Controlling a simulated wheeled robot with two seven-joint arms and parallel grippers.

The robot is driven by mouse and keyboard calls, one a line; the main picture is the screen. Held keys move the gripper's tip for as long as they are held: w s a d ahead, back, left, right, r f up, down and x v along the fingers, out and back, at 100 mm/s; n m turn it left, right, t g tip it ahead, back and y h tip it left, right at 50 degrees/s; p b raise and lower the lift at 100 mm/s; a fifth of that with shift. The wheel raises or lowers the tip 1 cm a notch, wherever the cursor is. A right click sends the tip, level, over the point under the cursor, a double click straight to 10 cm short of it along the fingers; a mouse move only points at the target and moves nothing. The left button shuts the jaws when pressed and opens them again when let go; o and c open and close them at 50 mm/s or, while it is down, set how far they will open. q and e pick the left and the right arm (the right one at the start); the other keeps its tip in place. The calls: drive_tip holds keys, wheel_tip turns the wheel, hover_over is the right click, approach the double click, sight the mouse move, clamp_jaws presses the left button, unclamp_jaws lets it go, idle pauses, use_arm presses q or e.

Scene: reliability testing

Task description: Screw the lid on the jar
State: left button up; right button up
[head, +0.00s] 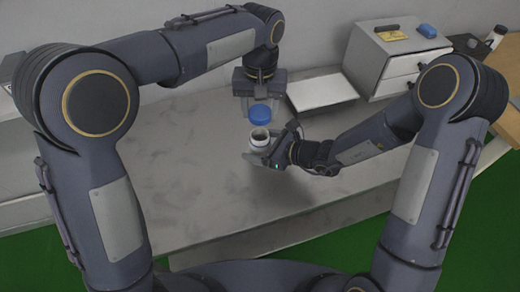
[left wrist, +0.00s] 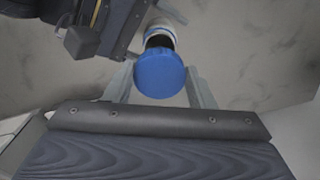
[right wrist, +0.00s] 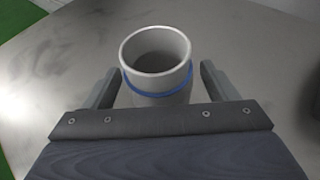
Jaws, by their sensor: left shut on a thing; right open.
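A round blue lid (head: 260,114) is held between the fingers of my left gripper (head: 259,106), which points down over the table. The lid also shows between those fingers in the left wrist view (left wrist: 160,74). A pale, open-topped jar (head: 259,138) is just in front of and below the lid, apart from it in the head view. In the right wrist view the jar (right wrist: 157,65) has a blue band below its rim and an empty-looking mouth. My right gripper (right wrist: 158,82) is open, with one finger on each side of the jar and small gaps visible.
A pale shallow tray (head: 322,93) lies right of my left gripper. Behind it stands a white drawer cabinet (head: 366,62) with a yellow item (head: 392,35) and a blue item (head: 426,31) on top. The left part of the table (head: 190,170) is clear.

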drive_tip(key=c, duration=1.5)
use_arm(q)
hover_over(260, 131)
drive_tip(key=s, duration=0.3)
drive_tip(key=shift+w+f, duration=0.2)
drive_tip(key=shift+f, duration=2.3)
drive_tip(key=shift+f, duration=0.85)
drive_tip(key=shift+f, duration=0.55)
